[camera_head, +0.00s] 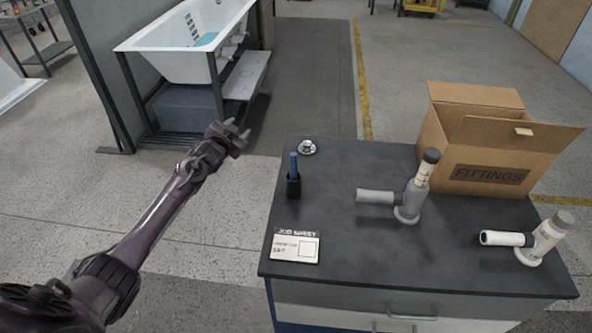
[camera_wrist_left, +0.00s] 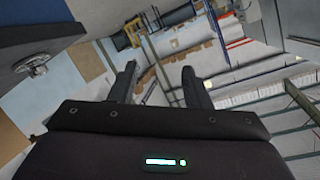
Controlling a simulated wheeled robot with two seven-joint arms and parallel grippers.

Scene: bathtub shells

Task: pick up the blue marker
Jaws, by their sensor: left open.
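The blue marker (camera_head: 293,163) stands upright in a small black holder (camera_head: 293,187) near the left edge of the dark-topped cabinet (camera_head: 340,230). My left gripper (camera_head: 236,129) is open and empty, up and to the left of the marker in the head view, apart from it. In the left wrist view the two fingers of my left gripper (camera_wrist_left: 158,82) are spread with nothing between them. The marker does not show in the left wrist view. My right gripper is not in view.
A job sheet card (camera_head: 296,246) lies at the cabinet's front left. A small metal fitting (camera_head: 307,147) sits behind the marker. Two grey pipe fittings (camera_head: 412,200) (camera_head: 545,238) and an open cardboard box (camera_head: 480,150) stand to the right. A bathtub (camera_head: 180,50) rests on a frame behind.

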